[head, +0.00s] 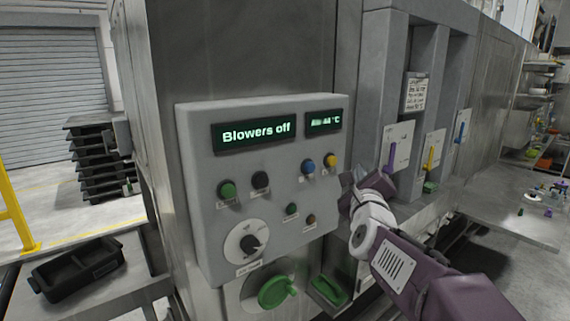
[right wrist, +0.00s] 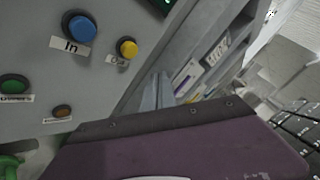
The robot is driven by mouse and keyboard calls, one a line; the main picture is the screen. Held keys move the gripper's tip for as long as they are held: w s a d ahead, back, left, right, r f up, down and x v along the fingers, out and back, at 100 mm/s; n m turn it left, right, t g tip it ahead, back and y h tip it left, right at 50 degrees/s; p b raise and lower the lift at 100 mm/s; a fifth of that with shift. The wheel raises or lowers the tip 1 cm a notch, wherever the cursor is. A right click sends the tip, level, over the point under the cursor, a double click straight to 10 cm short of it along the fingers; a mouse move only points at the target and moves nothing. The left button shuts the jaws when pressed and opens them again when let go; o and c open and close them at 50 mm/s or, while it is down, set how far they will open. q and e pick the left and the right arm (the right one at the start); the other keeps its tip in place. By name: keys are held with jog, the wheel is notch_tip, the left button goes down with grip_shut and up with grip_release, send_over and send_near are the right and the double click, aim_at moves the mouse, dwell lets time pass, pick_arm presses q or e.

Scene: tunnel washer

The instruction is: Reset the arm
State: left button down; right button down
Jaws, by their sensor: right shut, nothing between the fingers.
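My right arm comes in from the lower right in the head view. Its gripper (head: 350,182) is just right of the control panel (head: 265,185), near the panel's right edge and below the yellow button (head: 330,160). In the right wrist view the gripper fingers (right wrist: 163,88) are together with nothing between them. They point past the panel's edge, to the right of the blue "In" button (right wrist: 80,27) and the yellow button (right wrist: 127,48). I cannot tell if the gripper touches the panel. My left gripper is not in view.
The panel display (head: 255,133) reads "Blowers off". Purple, yellow and blue levers stand in recesses to the right, the purple one (head: 391,157) nearest. A green knob (head: 276,291) is below the panel. A black tray (head: 78,268) lies on the left bench. Stacked black trays (head: 98,160) stand behind.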

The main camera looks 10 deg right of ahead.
jog(key=s+a+f+n+g+y+b, duration=0.1)
jog(key=a+f+n+g+y, duration=0.35)
jog(key=f, duration=0.85)
jog(key=a+f+n+g+y+b, duration=0.15)
jog(key=a+f+n, duration=0.55)
jog(key=f, duration=0.7)
jog(key=s+a+f+n+g, duration=0.2)
jog(key=s+f+n+g, duration=0.3)
jog(key=s+f+n, duration=0.3)
jog(key=s+a+f+n+g+y, duration=0.1)
jog(key=s+f+n+g, duration=0.4)
jog(key=s+f+n, duration=0.4)
jog(key=s+n, duration=0.2)
jog(key=s, duration=0.3)
jog(key=shift+s+a+y, duration=0.15)
jog(key=shift+a+y, duration=0.15)
jog(key=shift+a, duration=0.05)
